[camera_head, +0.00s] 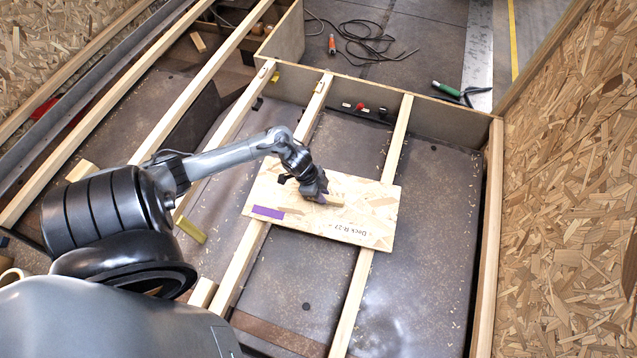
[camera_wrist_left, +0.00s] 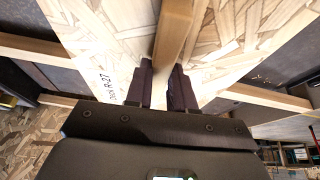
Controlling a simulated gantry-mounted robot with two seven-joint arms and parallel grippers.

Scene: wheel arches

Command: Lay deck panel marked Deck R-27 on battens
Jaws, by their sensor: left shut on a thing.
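The OSB deck panel marked Deck R-27 (camera_head: 360,212) spans over two light wooden battens, the left batten (camera_head: 242,262) and the right batten (camera_head: 352,300). A purple mark (camera_head: 268,212) is at its near left corner. I cannot tell whether it touches the battens or hangs just above them. My left gripper (camera_head: 322,197) is over the panel's middle, its fingers shut on the wooden grip strip (camera_wrist_left: 173,35) on top. The label shows in the left wrist view beside the left finger, with the fingertips (camera_wrist_left: 161,82) around the strip. My right gripper is out of view.
Dark floor lies between the battens. A plywood end board (camera_head: 440,118) closes the far side. An OSB wall (camera_head: 565,180) stands at right. A green-handled tool (camera_head: 447,90) and black cable (camera_head: 365,40) lie beyond. A yellow block (camera_head: 191,229) lies left of the panel.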

